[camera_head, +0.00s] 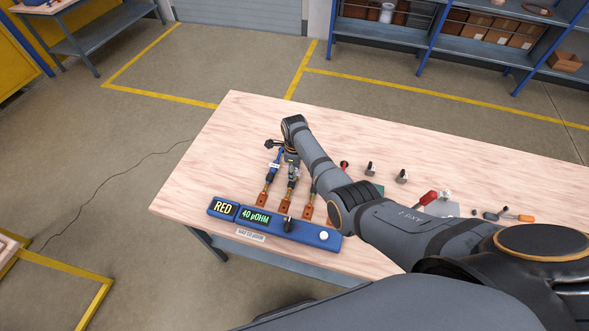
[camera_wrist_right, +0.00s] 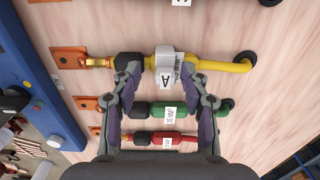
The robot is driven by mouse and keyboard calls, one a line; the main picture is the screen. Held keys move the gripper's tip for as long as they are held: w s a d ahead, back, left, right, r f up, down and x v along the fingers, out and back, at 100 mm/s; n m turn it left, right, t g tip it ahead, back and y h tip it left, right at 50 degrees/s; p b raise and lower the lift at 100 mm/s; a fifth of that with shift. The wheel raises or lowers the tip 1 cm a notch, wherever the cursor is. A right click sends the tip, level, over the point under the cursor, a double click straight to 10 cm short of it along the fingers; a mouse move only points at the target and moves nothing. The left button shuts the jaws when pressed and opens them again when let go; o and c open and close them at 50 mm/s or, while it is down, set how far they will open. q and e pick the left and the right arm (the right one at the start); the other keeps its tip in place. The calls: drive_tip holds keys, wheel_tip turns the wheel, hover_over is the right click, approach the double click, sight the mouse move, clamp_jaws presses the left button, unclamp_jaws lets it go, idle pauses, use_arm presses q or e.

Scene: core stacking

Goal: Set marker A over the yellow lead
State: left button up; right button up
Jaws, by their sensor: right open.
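The yellow lead (camera_wrist_right: 222,66) runs across the upper part of the right wrist view, from a copper lug on the left. White marker A (camera_wrist_right: 165,81) sits on this lead, its label facing up, beside a smaller printed tag. My right gripper (camera_wrist_right: 163,72) is open, its fingers on either side of the marker with gaps visible. The green lead (camera_wrist_right: 162,110) and red lead (camera_wrist_right: 165,138) lie below, each with a white tag. In the head view, my right arm hides part of the leads; the blue lead (camera_head: 272,166) is leftmost. My left gripper is not in view.
A blue tester box (camera_head: 320,236) reading "RED" and "40 µOHM" stands along the near table edge by the lugs. Small grey pieces (camera_head: 402,176), a red-handled tool (camera_head: 428,197) and an orange-handled screwdriver (camera_head: 520,217) lie to the right. The table's far left is clear.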

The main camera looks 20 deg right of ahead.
wheel_tip(320, 180, up, 12)
idle(0.4)
idle(0.6)
